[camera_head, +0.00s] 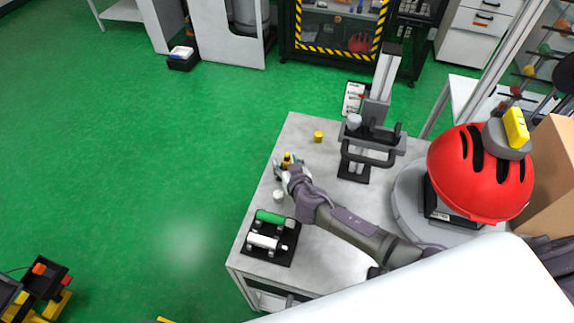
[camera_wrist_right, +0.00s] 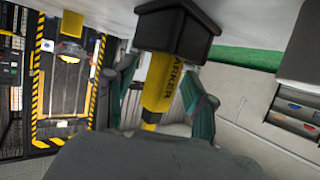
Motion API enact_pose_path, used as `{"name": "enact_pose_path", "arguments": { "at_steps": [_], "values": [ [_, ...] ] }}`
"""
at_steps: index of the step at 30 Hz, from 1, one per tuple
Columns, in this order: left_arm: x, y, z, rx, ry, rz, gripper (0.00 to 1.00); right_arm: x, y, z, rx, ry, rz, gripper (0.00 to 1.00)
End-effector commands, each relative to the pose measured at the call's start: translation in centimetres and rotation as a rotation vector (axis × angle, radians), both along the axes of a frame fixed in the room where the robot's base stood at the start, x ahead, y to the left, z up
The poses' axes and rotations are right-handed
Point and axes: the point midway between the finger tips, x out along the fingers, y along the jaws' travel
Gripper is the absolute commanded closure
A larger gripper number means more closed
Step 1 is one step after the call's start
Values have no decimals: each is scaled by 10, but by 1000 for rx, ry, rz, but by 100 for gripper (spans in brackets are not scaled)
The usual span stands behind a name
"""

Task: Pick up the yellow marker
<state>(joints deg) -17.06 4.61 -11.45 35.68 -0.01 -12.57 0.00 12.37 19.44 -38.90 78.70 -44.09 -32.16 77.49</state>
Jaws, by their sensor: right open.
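The yellow marker (camera_head: 287,159) stands at the left edge of the grey table, mostly hidden by my right gripper (camera_head: 287,169) in the head view. In the right wrist view the marker (camera_wrist_right: 163,85) is yellow with dark lettering, and its end sits in a black block (camera_wrist_right: 175,30). My right gripper (camera_wrist_right: 166,98) is open, with one finger on each side of the marker. I cannot tell whether either finger touches it. My left gripper does not show.
On the table (camera_head: 317,224) stand a small yellow cylinder (camera_head: 318,137), a white one (camera_head: 278,196), a black tray (camera_head: 282,257) with green and white tubes, and a grey stand (camera_head: 354,170). A red helmet (camera_head: 480,170) is at the right. Green floor is free at left.

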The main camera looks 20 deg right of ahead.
Motion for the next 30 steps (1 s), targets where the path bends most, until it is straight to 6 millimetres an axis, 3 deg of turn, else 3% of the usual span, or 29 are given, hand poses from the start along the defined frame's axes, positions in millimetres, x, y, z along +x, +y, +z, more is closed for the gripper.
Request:
{"name": "enact_pose_path", "arguments": {
  "at_steps": [5,15,23,30],
  "values": [
    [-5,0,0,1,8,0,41,0,0,0,0,0,0,47],
    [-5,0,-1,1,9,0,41,0,0,0,-1,0,0,100],
    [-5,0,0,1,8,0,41,0,0,3,-1,-1,-1,100],
    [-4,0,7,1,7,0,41,0,0,42,2,-5,0,100]
  ]
}}
